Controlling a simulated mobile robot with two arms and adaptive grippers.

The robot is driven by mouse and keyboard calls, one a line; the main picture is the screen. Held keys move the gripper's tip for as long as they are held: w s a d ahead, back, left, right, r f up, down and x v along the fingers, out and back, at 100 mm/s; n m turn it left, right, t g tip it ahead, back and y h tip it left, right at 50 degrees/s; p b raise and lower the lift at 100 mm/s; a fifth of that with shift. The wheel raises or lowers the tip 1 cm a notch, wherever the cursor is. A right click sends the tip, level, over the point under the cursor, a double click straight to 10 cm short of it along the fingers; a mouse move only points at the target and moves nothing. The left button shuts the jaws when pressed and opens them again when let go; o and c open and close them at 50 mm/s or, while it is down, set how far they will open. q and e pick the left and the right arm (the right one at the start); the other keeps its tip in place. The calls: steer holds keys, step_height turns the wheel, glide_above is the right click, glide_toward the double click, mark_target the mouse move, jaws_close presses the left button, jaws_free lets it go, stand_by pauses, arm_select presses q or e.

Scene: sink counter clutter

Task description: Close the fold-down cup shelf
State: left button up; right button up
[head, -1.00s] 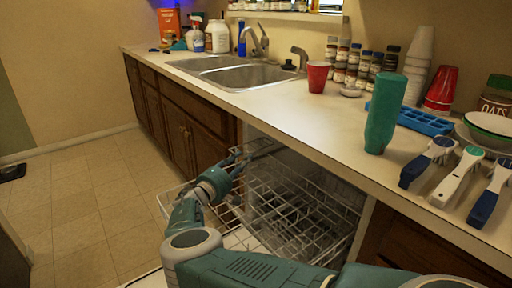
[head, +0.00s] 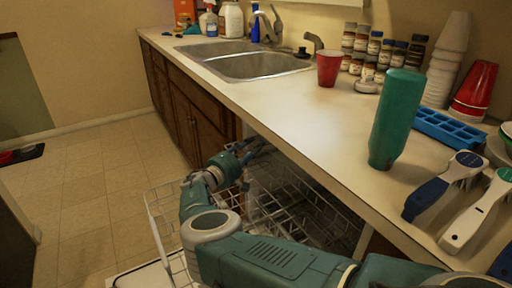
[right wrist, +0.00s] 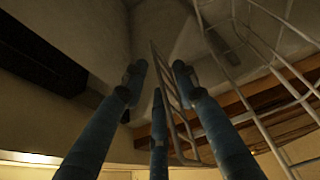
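The dishwasher's lower wire rack (head: 165,222) is pulled out under the counter, and more white wire rack (head: 300,205) shows inside the opening. My right gripper (head: 258,148) reaches into the upper part of the opening, just below the counter edge. In the right wrist view its blue fingers (right wrist: 160,85) are spread apart. A narrow white wire flap (right wrist: 180,118), which looks like the cup shelf, appears between the fingers; I cannot tell whether they touch it. In the head view my gripper and the counter hide the shelf. My left gripper is out of view.
The counter (head: 290,115) overhangs the opening. More rack wires (right wrist: 265,60) run close to the right finger.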

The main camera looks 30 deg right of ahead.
jaws_close()
